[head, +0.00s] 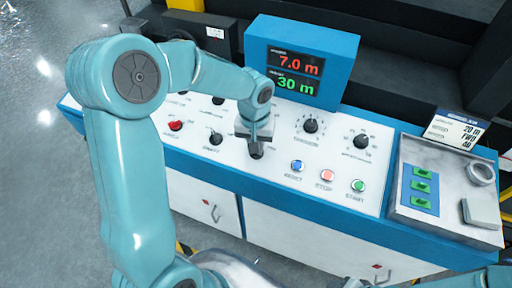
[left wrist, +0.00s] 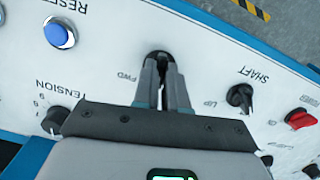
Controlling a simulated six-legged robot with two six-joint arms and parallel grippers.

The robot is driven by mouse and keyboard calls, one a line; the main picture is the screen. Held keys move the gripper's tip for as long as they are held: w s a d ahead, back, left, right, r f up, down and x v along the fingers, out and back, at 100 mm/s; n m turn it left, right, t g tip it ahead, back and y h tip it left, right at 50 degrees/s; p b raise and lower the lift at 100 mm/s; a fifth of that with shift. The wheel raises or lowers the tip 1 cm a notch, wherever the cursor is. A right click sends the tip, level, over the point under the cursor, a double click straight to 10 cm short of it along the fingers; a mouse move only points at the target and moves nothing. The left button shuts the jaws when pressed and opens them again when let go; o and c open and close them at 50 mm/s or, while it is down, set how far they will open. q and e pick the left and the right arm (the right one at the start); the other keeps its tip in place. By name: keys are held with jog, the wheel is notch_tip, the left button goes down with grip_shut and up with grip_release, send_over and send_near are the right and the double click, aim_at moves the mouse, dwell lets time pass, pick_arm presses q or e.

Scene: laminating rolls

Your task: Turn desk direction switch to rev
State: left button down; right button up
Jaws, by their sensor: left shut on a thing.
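The desk direction switch (left wrist: 159,54) is a small black knob on the white panel, with a "FWD" label beside it in the left wrist view. My left gripper (left wrist: 162,68) is shut on this knob, with its two grey fingers on either side of it. The fingers hide most of the knob, so I cannot tell which way it points. In the head view my left gripper (head: 256,150) reaches down to the middle of the control desk (head: 270,185). There the switch is hidden behind it. My right gripper is not in view.
The "SHAFT" knob (left wrist: 240,97), a red knob (left wrist: 300,119) and the "TENSION" knob (left wrist: 55,121) are near the fingers. Blue (head: 297,166), red (head: 327,175) and green (head: 358,185) buttons line the desk's front. The display (head: 300,62) stands behind, reading 7.0 m and 30 m.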

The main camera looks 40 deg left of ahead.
pick_arm(q)
jog(key=n+b, duration=0.2)
jog(key=n, duration=0.1)
jog(key=shift+a+f+b, duration=0.1)
jog(key=shift+f+b, duration=0.1)
jog(key=shift+b, duration=0.2)
jog(key=shift+r+n+t+h+b, duration=0.2)
jog(key=shift+n+t+h+b, duration=0.2)
jog(key=shift+n+b, duration=1.05)
jog(key=shift+n+p, duration=0.4)
jog(key=shift+n, duration=0.15)
jog(key=shift+a, duration=0.1)
